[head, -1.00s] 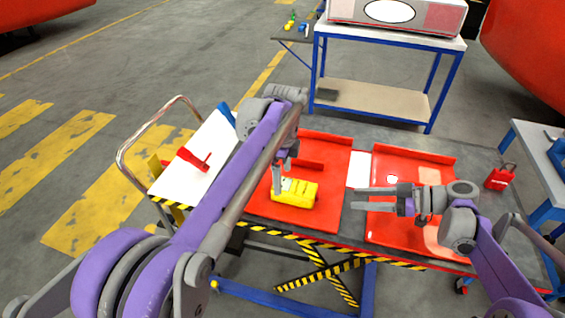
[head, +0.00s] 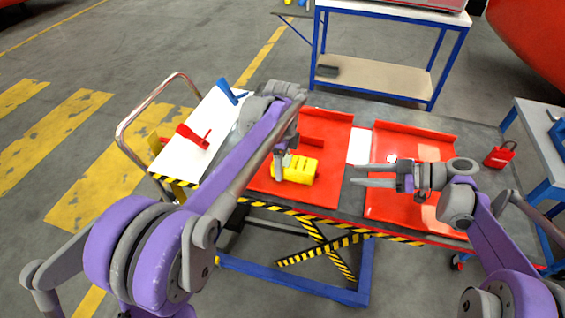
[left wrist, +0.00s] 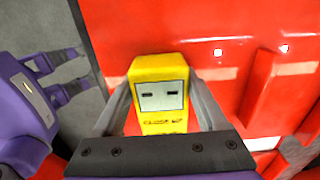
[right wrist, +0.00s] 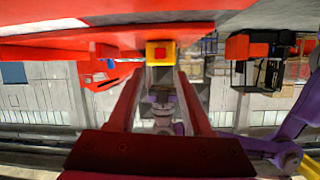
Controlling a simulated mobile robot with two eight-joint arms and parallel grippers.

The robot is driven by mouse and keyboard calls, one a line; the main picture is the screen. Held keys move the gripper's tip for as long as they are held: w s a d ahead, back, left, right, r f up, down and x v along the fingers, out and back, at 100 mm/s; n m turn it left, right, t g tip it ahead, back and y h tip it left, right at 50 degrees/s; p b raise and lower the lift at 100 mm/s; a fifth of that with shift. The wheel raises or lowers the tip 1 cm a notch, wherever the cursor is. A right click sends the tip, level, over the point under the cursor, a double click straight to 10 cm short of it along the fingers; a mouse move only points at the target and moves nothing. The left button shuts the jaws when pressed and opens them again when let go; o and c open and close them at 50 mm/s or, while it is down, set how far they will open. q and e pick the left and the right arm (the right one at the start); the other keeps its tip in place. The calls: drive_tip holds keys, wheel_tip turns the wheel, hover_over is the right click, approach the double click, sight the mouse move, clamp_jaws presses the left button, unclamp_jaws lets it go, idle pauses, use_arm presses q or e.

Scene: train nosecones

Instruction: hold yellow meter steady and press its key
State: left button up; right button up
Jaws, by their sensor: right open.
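The yellow meter (head: 304,170) lies in the left red tray (head: 328,191). In the left wrist view the meter (left wrist: 160,72) shows a pale face with two dark marks, and dark lettering. My left gripper (head: 280,166) reaches down over it, fingers close against its two sides and seemingly shut on it.
A second red tray (head: 385,205) lies beneath my right arm. A white board (head: 215,118) with a red tool (head: 190,135) is at the left. A red padlock-like item (head: 500,155) sits at the table's right. A blue-framed bench (head: 380,75) stands behind.

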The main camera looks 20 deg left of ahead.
use_arm(q)
clamp_jaws()
use_arm(e)
drive_tip(key=shift+c, duration=0.2)
clamp_jaws()
idle(1.6)
drive_tip(key=shift+a, duration=0.1)
